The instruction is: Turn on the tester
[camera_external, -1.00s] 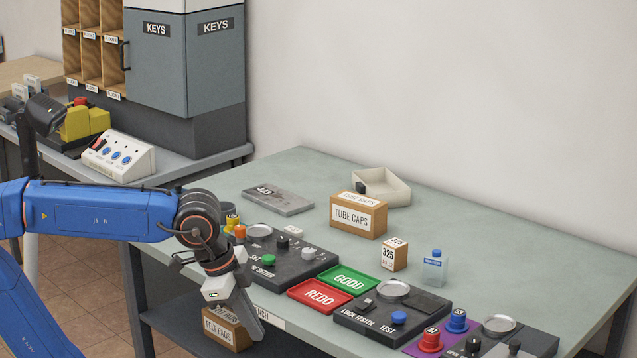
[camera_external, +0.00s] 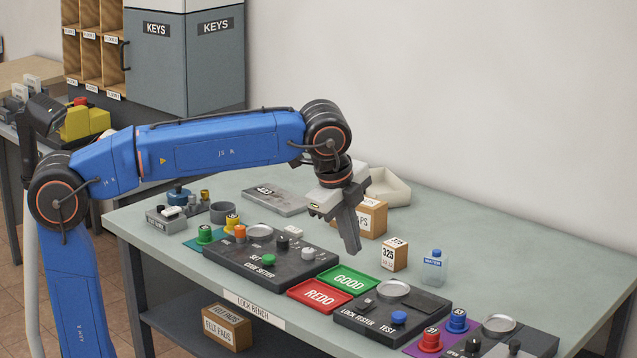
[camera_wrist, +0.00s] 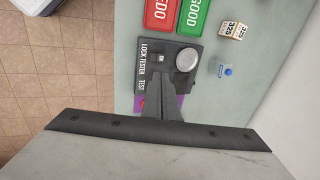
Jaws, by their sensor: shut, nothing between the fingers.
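The lock tester (camera_external: 372,325) is a dark box at the bench's front right, labelled "LOCK TESTER" and "TEST". It has a blue button (camera_external: 399,317), a round metal dish (camera_external: 393,289) and a small dark switch (camera_external: 367,303). In the wrist view the tester (camera_wrist: 150,72) lies ahead of my fingers, with its dish (camera_wrist: 187,60) and switch (camera_wrist: 158,58) in sight. My fingers hide the blue button there. My gripper (camera_external: 353,250) is shut and empty, pointing down above the bench, behind and left of the tester and apart from it.
The green GOOD tray (camera_external: 345,279) and red REDO tray (camera_external: 318,296) sit left of the tester. The code setter (camera_external: 250,262) is farther left. Behind stand a 325 box (camera_external: 394,256) and a blue-capped bottle (camera_external: 434,266). Red and blue cylinders (camera_external: 431,341) stand right.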

